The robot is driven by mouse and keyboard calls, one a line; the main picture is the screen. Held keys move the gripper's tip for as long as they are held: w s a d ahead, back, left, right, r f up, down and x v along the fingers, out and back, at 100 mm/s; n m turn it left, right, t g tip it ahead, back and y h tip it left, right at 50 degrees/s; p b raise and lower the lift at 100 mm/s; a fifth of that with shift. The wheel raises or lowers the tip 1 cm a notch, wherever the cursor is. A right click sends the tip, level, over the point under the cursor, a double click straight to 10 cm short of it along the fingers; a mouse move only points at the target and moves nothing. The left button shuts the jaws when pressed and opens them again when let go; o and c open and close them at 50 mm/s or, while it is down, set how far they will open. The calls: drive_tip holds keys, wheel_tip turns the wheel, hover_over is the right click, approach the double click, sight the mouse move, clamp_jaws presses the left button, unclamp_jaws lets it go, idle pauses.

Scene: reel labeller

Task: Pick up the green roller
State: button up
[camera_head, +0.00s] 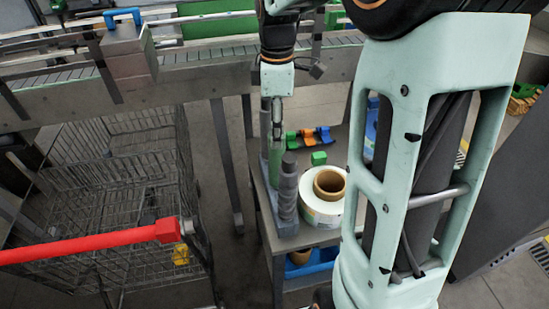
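A dull green roller (275,158) stands roughly upright at the left edge of the small table (268,222), behind a dark grey roller (287,190). My gripper (276,128) points straight down over the green roller. Its narrow fingers are at the roller's upper end, and a strip of green shows between or behind them. I cannot tell whether the fingers touch the roller or are closed on it. The roller's lower part is partly hidden by the grey roller.
A white label reel (318,212) with a brown core lies right of the rollers. A green block (319,158) and orange and blue pieces (316,136) sit behind. A wire cart (110,200) with a red handle (90,243) stands left; a conveyor (190,75) crosses the back.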

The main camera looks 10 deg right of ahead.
sight(277, 163)
wheel_tip(277, 163, down, 7)
drive_tip(key=shift+f, duration=0.15)
clamp_jaws()
idle(0.6)
